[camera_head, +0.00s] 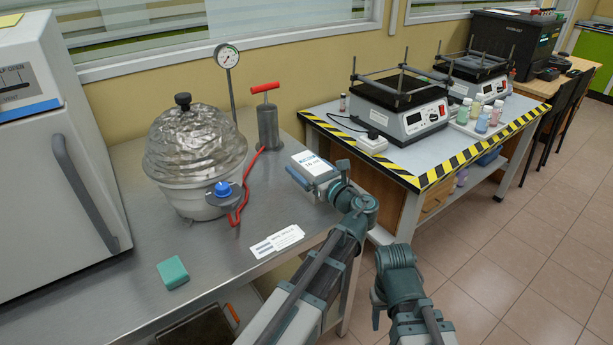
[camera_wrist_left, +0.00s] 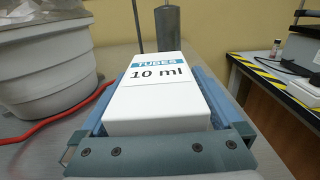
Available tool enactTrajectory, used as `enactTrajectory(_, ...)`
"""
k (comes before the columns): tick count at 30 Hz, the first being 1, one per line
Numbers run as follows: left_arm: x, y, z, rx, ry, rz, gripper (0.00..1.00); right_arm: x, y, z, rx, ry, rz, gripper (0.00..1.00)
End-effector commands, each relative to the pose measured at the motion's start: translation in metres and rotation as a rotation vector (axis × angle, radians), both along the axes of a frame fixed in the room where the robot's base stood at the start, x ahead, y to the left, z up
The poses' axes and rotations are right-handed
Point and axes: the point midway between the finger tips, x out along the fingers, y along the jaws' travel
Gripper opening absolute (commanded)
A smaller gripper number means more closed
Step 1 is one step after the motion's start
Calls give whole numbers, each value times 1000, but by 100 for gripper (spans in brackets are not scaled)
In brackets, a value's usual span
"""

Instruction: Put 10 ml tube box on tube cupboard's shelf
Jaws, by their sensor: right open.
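The 10 ml tube box (camera_head: 312,165) is white with a blue "TUBES" band, over the metal bench near its right end. In the left wrist view the box (camera_wrist_left: 158,95) lies between the two blue fingers, label up. My left gripper (camera_head: 315,182) is shut on it, a finger along each side. I cannot tell whether the box touches the bench. My right gripper (camera_head: 378,305) is open and empty, low in front of the benches, partly hidden by its own wrist. I cannot make out the tube cupboard or its shelf in these views.
A foil-covered vessel (camera_head: 195,160), a hand pump (camera_head: 268,125) with a red hose and a teal block (camera_head: 173,272) stand on the metal bench. A white cabinet (camera_head: 50,150) stands at left. A striped-edge table (camera_head: 400,165) with heaters is at right. Tiled floor (camera_head: 530,230) is clear.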

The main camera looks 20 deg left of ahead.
Motion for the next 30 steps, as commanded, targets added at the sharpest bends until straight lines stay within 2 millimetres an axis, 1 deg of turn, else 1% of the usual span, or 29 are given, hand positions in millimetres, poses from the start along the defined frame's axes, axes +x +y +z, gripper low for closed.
enactTrajectory(1, 0, 0, 0, 0, 0, 0, 98, 0, 0, 0, 0, 0, 0, 50)
enactTrajectory(2, 0, 0, 0, 0, 0, 0, 93, 0, 0, 0, 0, 0, 0, 50)
enactTrajectory(3, 0, 0, 0, 0, 0, 0, 86, 0, 0, 0, 0, 0, 0, 50)
enactTrajectory(5, 0, 0, 0, 0, 0, 0, 75, 0, 0, 0, 0, 0, 0, 50)
enactTrajectory(6, 0, 0, 0, 0, 0, 0, 68, 0, 0, 0, 0, 0, 0, 50)
enactTrajectory(11, 0, 0, 0, 0, 0, 0, 39, 0, 0, 0, 0, 0, 0, 50)
enactTrajectory(15, 0, 0, 0, 0, 0, 0, 14, 0, 0, 0, 0, 0, 0, 50)
enactTrajectory(17, 0, 0, 0, 0, 0, 0, 3, 0, 0, 0, 0, 0, 0, 50)
enactTrajectory(18, 0, 0, 0, 1, -1, 0, 0, 0, 0, 0, 0, 0, 0, 50)
enactTrajectory(30, 0, 1, 4, 1, -1, 0, 0, 0, 0, 4, 0, 0, 0, 50)
